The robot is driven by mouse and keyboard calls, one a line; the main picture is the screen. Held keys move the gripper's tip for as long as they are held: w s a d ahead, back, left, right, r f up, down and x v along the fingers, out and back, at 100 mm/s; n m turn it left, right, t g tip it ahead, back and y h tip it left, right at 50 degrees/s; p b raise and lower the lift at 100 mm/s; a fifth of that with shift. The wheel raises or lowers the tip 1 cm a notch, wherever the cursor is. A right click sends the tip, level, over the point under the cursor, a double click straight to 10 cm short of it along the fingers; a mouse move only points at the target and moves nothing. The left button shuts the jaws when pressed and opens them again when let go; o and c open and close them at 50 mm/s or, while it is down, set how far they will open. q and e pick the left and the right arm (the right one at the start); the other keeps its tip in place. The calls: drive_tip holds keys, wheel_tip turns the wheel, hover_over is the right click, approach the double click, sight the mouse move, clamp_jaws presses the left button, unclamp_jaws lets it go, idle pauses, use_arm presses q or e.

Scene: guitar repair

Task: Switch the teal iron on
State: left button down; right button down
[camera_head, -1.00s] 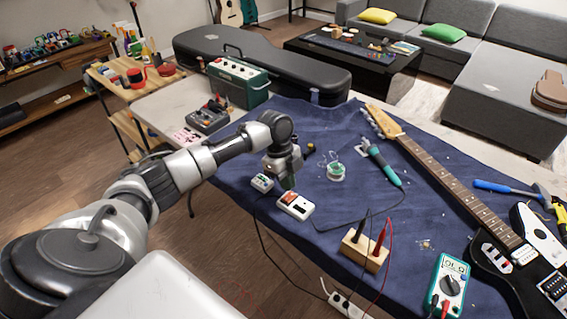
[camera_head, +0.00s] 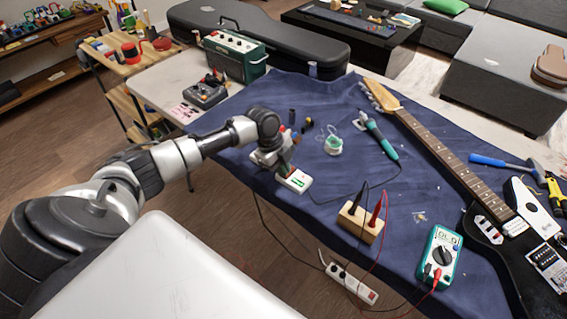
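The teal iron (camera_head: 379,137) lies on the blue cloth, with its tip toward the upper left. Its dark cord runs down across the cloth. A small white box (camera_head: 300,187) lies on the cloth to the lower left of the iron, and its face shows a green patch. My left gripper (camera_head: 284,164) points down at the upper edge of this box and partly covers it. I cannot tell whether it touches the box or whether its fingers are open. My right gripper is not in view.
A solder spool (camera_head: 333,145) sits beside the iron. A wooden block (camera_head: 358,224) with black and red probes, a teal multimeter (camera_head: 440,257) and a guitar (camera_head: 450,160) lie to the right. A power strip (camera_head: 352,284) is beyond the cloth's near edge.

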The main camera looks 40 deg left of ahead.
use_arm(q)
drive_tip(key=shift+s+f, duration=0.15)
drive_tip(key=shift+s, duration=0.15)
drive_tip(key=shift+f, duration=0.25)
drive_tip(key=shift+w+d, duration=0.1)
